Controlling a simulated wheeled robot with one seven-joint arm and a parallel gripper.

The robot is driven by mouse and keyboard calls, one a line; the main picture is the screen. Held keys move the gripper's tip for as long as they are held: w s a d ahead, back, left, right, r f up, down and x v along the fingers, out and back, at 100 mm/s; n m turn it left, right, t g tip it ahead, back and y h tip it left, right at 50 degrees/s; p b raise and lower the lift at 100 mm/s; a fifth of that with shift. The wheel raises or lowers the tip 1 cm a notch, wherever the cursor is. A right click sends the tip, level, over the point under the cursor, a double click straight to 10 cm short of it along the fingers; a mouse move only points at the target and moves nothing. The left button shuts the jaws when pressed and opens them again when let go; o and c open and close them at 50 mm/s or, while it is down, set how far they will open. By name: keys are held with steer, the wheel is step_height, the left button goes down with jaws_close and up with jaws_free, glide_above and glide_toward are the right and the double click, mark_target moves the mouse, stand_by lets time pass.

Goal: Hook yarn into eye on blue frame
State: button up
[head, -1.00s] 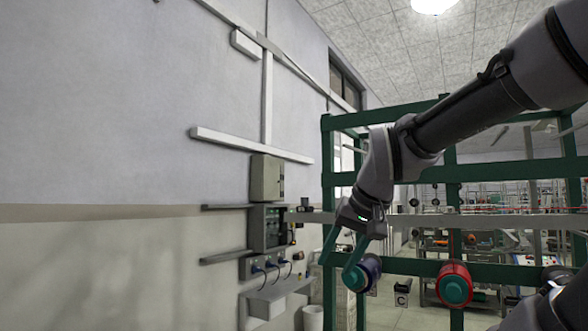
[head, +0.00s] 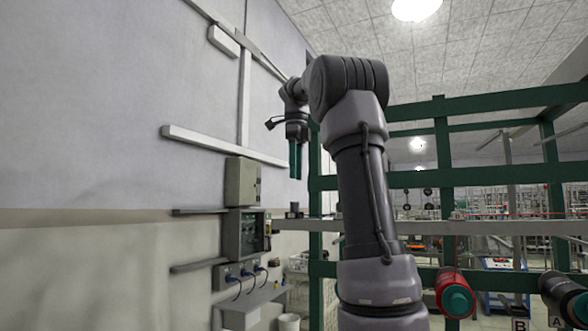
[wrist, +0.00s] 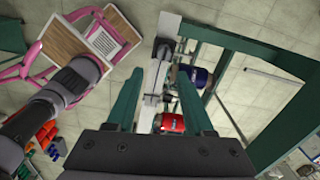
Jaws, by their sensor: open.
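My gripper (head: 295,165) hangs high in front of the grey wall in the head view, its green fingers pointing down. In the wrist view my gripper (wrist: 160,92) is open, with nothing held between its fingers. Below it in that view, a blue bobbin (wrist: 196,75) and a red bobbin (wrist: 170,122) sit along the green frame (wrist: 238,42). The red bobbin also shows in the head view (head: 457,297); the blue one is hidden there, apparently behind my arm. The frame (head: 490,173) looks green, not blue.
A pale rail (head: 475,228) runs across the frame. A grey electrical box (head: 246,236) and sockets (head: 238,272) are on the left wall. A dark bobbin (head: 562,292) is at the right. A pink-framed desk (wrist: 85,45) stands on the floor in the wrist view.

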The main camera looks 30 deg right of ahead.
steer(key=shift+w+r+m, duration=0.25)
steer(key=shift+w+m, duration=0.3)
steer(key=shift+m, duration=0.25)
steer(key=shift+f, duration=4.4)
jaws_close()
steer(key=shift+r, duration=2.25)
